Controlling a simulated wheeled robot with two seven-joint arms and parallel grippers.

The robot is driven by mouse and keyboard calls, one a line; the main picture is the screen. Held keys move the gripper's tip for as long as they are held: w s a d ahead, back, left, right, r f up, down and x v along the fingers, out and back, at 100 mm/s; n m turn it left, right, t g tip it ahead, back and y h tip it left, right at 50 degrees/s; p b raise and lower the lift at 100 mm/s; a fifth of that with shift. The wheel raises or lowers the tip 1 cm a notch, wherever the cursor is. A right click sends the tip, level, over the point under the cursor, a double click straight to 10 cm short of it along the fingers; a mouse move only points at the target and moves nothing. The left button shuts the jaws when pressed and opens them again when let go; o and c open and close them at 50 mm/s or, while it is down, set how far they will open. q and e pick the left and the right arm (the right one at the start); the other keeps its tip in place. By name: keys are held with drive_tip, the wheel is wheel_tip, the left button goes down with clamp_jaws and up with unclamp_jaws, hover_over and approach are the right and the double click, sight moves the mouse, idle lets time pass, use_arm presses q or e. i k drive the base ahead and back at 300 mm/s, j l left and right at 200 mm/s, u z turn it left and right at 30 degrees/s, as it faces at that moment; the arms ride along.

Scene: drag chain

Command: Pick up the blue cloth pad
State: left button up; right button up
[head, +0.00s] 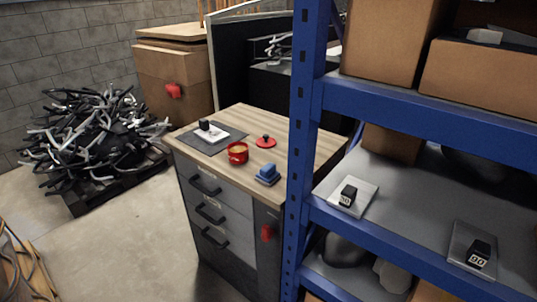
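The blue cloth pad (268,171) lies on the wooden top of a grey drawer cabinet (187,141), near its front right edge. It looks like a small stacked or folded blue shape on a paler blue-grey base. Nothing covers it, and the blue shelf post stands a little to its right. Neither of my grippers shows in the head view.
A red cup (238,153), a red lid-like disc (266,142) and a dark mat (232,133) with a white plate share the cabinet top. A blue shelf rack (306,110) stands close on the right. Floor before the drawers is clear.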

sight(267, 176)
drive_tip(key=i+j+z, duration=0.1)
drive_tip(key=i+j, duration=0.15)
drive_tip(key=i+j+z, duration=0.25)
drive_tip(key=i+j, duration=0.15)
drive_tip(key=j, duration=0.2)
drive_tip(key=i+j+z, duration=0.1)
drive_tip(key=j, duration=0.25)
drive_tip(key=i+j+z, duration=0.1)
drive_tip(key=i+j, duration=0.2)
drive_tip(key=i+j+z, duration=0.15)
drive_tip(key=j, duration=0.25)
drive_tip(key=i+j+z, duration=0.1)
drive_tip(key=j, duration=0.25)
drive_tip(key=i, duration=0.1)
